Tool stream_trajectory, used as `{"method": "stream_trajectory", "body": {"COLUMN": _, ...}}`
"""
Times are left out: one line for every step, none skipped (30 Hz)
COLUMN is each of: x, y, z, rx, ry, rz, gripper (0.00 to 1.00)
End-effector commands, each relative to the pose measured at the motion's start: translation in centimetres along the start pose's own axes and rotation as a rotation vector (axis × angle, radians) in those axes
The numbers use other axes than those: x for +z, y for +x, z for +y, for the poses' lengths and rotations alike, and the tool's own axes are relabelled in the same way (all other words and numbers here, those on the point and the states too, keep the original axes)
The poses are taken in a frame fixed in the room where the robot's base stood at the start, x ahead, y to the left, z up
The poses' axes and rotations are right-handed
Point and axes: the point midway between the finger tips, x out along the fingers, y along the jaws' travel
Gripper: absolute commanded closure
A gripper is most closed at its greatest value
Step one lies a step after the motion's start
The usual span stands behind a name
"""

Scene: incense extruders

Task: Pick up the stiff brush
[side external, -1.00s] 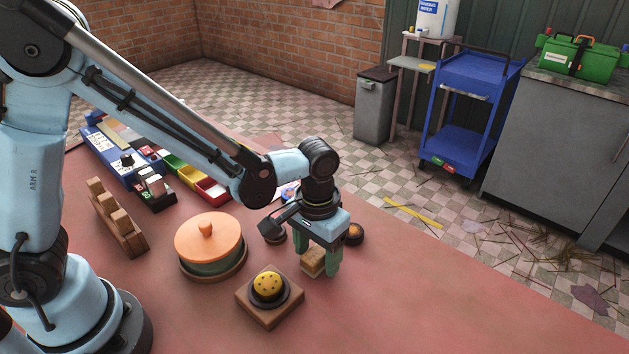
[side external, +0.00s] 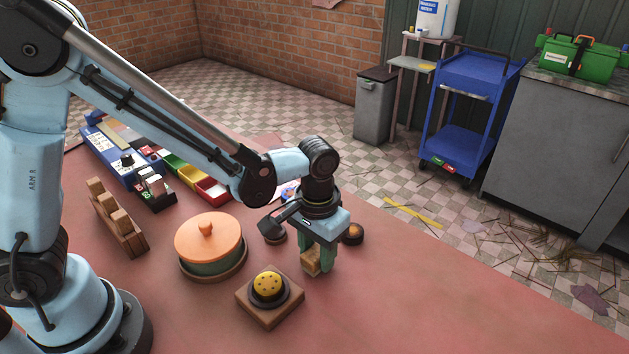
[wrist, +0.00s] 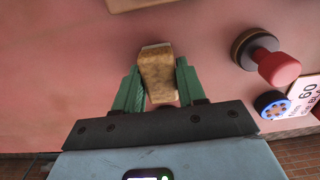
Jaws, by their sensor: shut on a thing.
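The stiff brush, a tan block (side external: 312,261), is between the green fingers of my gripper (side external: 318,262) at the right part of the red table. In the wrist view the brush (wrist: 158,72) sits between both fingers of my gripper (wrist: 158,88), which are shut on it. Its far end sticks out past the fingertips. The brush's underside is hidden, so I cannot tell whether it touches the table.
A perforated yellow dome on a wooden block (side external: 250,299) stands just left and in front. An orange-lidded round pot (side external: 207,240) is further left. A dark round piece (side external: 353,234) is close behind on the right. The table front is clear.

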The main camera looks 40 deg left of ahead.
Motion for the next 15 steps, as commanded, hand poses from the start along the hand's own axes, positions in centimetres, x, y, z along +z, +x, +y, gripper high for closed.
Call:
{"method": "stream_trajectory", "body": {"x": 0.0, "y": -0.3, "z": 0.0, "rx": 0.0, "ry": 0.0, "rz": 0.0, "gripper": 0.96}}
{"method": "stream_trajectory", "body": {"x": 0.0, "y": -0.5, "z": 0.0, "rx": 0.0, "ry": 0.0, "rz": 0.0, "gripper": 0.96}}
{"method": "stream_trajectory", "body": {"x": 0.0, "y": -0.8, "z": 0.0, "rx": 0.0, "ry": 0.0, "rz": 0.0, "gripper": 0.96}}
{"method": "stream_trajectory", "body": {"x": 0.0, "y": -1.2, "z": 0.0, "rx": 0.0, "ry": 0.0, "rz": 0.0, "gripper": 0.96}}
{"method": "stream_trajectory", "body": {"x": 0.0, "y": -1.5, "z": 0.0, "rx": 0.0, "ry": 0.0, "rz": 0.0, "gripper": 0.96}}
{"method": "stream_trajectory", "body": {"x": 0.1, "y": -2.0, "z": 0.0, "rx": 0.0, "ry": 0.0, "rz": 0.0, "gripper": 0.96}}
{"method": "stream_trajectory", "body": {"x": 0.0, "y": -2.5, "z": 0.0, "rx": 0.0, "ry": 0.0, "rz": 0.0, "gripper": 0.96}}
{"method": "stream_trajectory", "body": {"x": 0.0, "y": -3.0, "z": 0.0, "rx": 0.0, "ry": 0.0, "rz": 0.0, "gripper": 0.96}}
{"method": "stream_trajectory", "body": {"x": 0.1, "y": -3.8, "z": 0.0, "rx": 0.0, "ry": 0.0, "rz": 0.0, "gripper": 0.96}}
{"method": "stream_trajectory", "body": {"x": 0.5, "y": -4.2, "z": 0.4, "rx": 0.0, "ry": 0.004, "rz": 0.0, "gripper": 0.96}}
{"method": "stream_trajectory", "body": {"x": 1.2, "y": -4.6, "z": 0.9, "rx": 0.0, "ry": 0.007, "rz": 0.0, "gripper": 0.96}}
{"method": "stream_trajectory", "body": {"x": 2.0, "y": -5.1, "z": 1.5, "rx": 0.0, "ry": 0.007, "rz": 0.0, "gripper": 0.96}}
{"method": "stream_trajectory", "body": {"x": 2.5, "y": -5.5, "z": 1.9, "rx": 0.0, "ry": 0.008, "rz": 0.0, "gripper": 0.96}}
{"method": "stream_trajectory", "body": {"x": 3.1, "y": -5.9, "z": 2.4, "rx": 0.0, "ry": 0.008, "rz": 0.0, "gripper": 0.96}}
{"method": "stream_trajectory", "body": {"x": 3.8, "y": -6.5, "z": 2.9, "rx": 0.0, "ry": 0.008, "rz": 0.0, "gripper": 0.96}}
